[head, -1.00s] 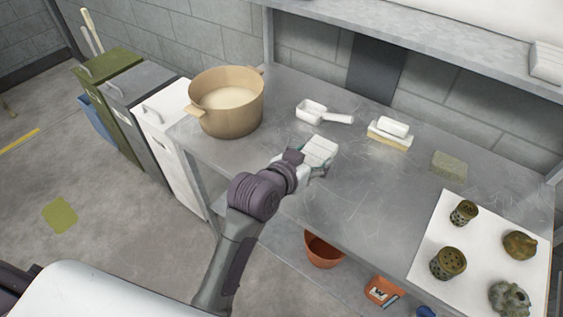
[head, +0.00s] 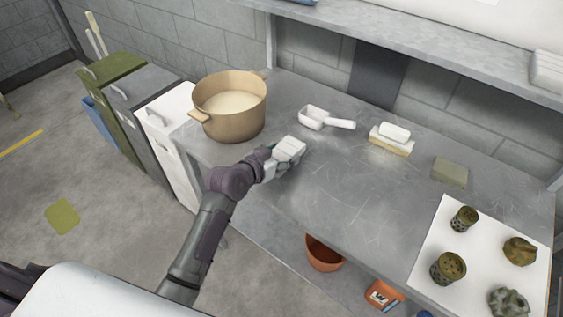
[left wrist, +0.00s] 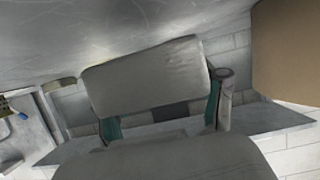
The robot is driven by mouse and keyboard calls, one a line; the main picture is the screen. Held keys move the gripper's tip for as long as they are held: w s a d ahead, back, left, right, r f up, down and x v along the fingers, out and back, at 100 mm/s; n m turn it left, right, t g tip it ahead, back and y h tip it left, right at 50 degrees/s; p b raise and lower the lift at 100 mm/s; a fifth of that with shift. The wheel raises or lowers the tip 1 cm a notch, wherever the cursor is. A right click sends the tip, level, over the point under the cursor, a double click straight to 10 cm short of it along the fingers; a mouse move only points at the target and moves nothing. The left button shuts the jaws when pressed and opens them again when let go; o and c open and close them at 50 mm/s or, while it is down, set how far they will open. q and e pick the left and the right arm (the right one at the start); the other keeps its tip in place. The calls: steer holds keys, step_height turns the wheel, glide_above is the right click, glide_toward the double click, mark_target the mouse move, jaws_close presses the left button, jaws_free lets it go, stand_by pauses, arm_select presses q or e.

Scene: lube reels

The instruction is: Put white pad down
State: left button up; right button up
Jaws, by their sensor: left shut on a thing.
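The white pad (head: 289,147) is in my left gripper (head: 283,157), over the left part of the metal bench (head: 330,190), in front of the scoop. In the left wrist view the pad (left wrist: 147,77) fills the middle, held between the two fingers (left wrist: 165,115). I cannot tell whether the pad touches the bench top. My right gripper is not in view.
A tan pot (head: 232,112) with pale contents stands left of the pad. A white scoop (head: 322,118), a stacked white-and-yellow block (head: 391,138) and a green-grey pad (head: 450,171) lie behind and right. A white sheet (head: 430,235) bears corroded parts. The bench middle is clear.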

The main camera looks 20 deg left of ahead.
arm_select(q)
step_height(320, 180, down, 3)
steer(key=shift+p, duration=0.5)
steer(key=shift+a+f, duration=0.1)
steer(key=shift+f, duration=0.15)
steer(key=shift+f, duration=0.1)
steer(key=shift+f, duration=0.15)
steer(key=o, duration=1)
steer(key=shift+o, duration=0.2)
